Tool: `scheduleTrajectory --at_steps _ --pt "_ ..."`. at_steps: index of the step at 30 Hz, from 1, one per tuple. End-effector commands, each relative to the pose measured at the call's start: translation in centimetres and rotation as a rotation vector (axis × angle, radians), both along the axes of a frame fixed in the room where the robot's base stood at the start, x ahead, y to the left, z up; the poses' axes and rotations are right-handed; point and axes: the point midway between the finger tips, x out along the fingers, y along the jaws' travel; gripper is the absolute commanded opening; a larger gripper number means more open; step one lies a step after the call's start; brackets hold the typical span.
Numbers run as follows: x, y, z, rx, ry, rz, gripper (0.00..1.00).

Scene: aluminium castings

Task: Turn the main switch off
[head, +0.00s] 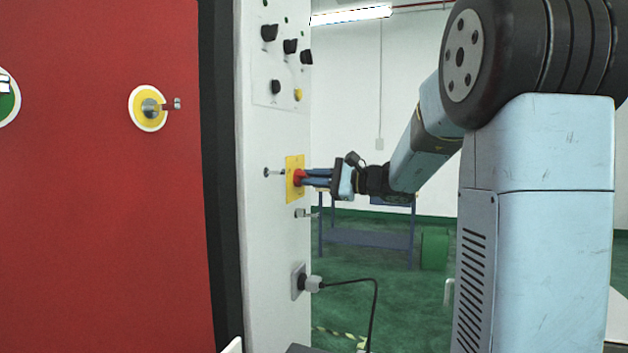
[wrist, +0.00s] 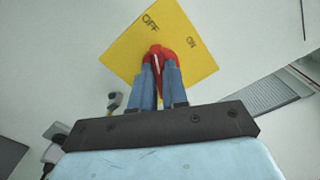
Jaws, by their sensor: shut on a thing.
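The main switch is a red rotary knob (head: 298,177) on a square yellow plate (head: 290,163), mounted on the white panel. In the wrist view the red knob (wrist: 163,52) is in front of the plate (wrist: 185,65), which is marked OFF at the upper left and ON at the right. A white line on the knob points up and slightly left, roughly toward OFF. My gripper (head: 305,177) reaches the panel from the right. Its blue fingers, also in the wrist view (wrist: 159,66), are shut on the knob and hide its lower part.
Black knobs (head: 290,46) and a yellow button (head: 298,95) are higher on the panel. A plug with a black cable (head: 313,284) sits in a socket below. A red panel (head: 100,200) with a padlock-like fitting (head: 150,106) is at the left. A blue table (head: 365,238) stands behind.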

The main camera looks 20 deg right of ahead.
Motion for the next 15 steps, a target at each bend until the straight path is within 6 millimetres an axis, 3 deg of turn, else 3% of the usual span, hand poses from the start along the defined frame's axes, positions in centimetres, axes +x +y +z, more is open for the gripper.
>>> scheduleTrajectory --at_steps 3,4,11,15 --pt "-0.10 0.13 -0.38 -0.002 0.007 0.004 0.00" --pt "-0.10 0.14 -0.39 -0.003 0.007 0.005 0.15" --pt "-0.06 0.09 -0.24 -0.001 0.005 0.003 0.37" --pt "-0.04 0.06 -0.18 -0.001 0.004 0.003 0.39"
